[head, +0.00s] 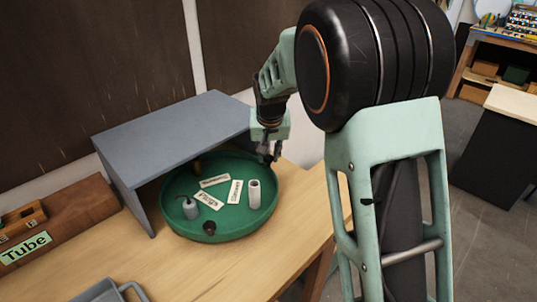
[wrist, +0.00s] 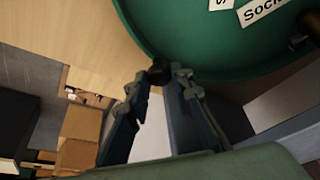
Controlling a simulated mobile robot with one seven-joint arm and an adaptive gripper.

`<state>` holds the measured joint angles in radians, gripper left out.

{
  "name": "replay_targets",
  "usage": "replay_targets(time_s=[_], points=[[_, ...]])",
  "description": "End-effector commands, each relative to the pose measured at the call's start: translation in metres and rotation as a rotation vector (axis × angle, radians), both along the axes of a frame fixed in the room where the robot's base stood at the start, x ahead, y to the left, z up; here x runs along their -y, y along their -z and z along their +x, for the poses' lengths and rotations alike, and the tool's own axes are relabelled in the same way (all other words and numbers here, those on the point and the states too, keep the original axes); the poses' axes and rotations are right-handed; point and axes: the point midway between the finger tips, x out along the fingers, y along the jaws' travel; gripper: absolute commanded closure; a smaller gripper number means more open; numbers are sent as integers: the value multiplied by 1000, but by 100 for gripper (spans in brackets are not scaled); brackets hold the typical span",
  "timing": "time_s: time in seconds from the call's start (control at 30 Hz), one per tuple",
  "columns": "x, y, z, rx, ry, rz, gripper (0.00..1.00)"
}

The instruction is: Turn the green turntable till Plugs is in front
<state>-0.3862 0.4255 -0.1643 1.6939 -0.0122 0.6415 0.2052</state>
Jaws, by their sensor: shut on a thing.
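The green turntable (head: 178,232) is a round tray on the wooden table, its back part under a grey shelf. White labels lie on it. One near the middle seems to read Plugs (head: 209,201), faces front-left and is small; another (head: 235,192) stands to its right. In the wrist view a label reading "Sock" (wrist: 264,9) is cut off. A grey piece (head: 190,209), a white cylinder (head: 254,194) and a dark knob (head: 209,227) at the front show too. My gripper (head: 268,157) is at the right-back rim. In the wrist view its fingertips are shut on a dark knob (wrist: 157,71) at the rim.
The grey shelf (head: 175,125) stands close to the turntable's left and back. A wooden box labelled Tube (head: 60,225) is at the left. A grey tray (head: 105,291) lies at the front left. Bare table (head: 240,265) is free in front.

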Motion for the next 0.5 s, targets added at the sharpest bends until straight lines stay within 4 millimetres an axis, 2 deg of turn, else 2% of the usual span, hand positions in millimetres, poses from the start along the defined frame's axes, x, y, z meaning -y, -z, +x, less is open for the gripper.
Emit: replay_targets(time_s=[0.17, 0.5], points=[[-1, 0, 2, 0, -11, 0, 100], [-20, 0, 29, -2, -220, 0, 100]])
